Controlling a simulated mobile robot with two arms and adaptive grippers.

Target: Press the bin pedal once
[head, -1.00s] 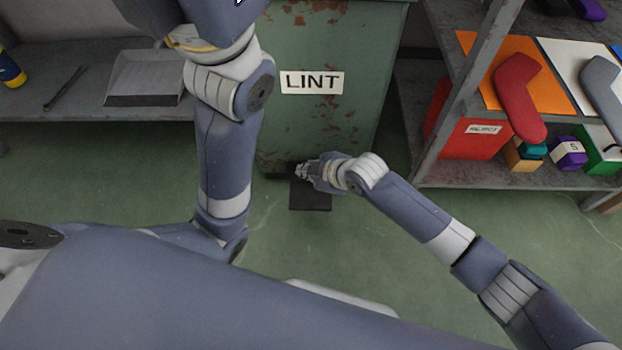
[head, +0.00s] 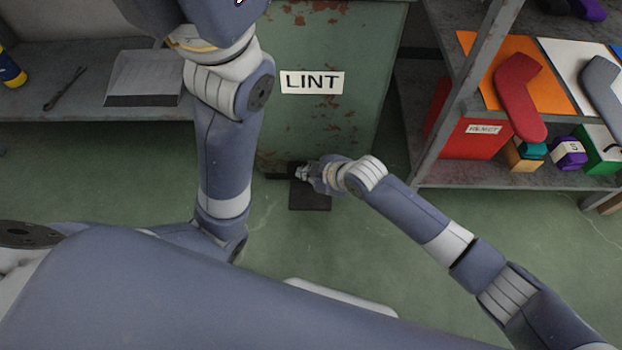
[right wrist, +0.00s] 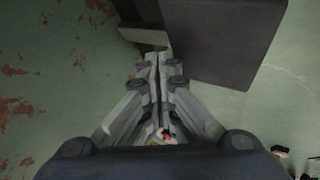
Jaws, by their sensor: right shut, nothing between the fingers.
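The green, rust-flecked bin (head: 335,125) with the LINT label (head: 312,82) stands at the top middle of the head view. Its dark pedal plate (head: 310,200) juts out at the foot of the bin's front. My right gripper (head: 300,173) is shut and empty, over the rear part of the pedal close to the bin's base. In the right wrist view the shut fingers (right wrist: 155,62) lie beside the dark pedal (right wrist: 220,38), with the bin wall (right wrist: 50,50) to the left. I cannot tell whether the fingertips touch the pedal. My left gripper is out of view.
A grey shelf unit (head: 428,155) stands right of the bin, holding a red bin (head: 470,140), several small boxes and sock boards. A low shelf (head: 70,112) with a dustpan (head: 145,78) is at left. Green floor (head: 380,245) is free in front.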

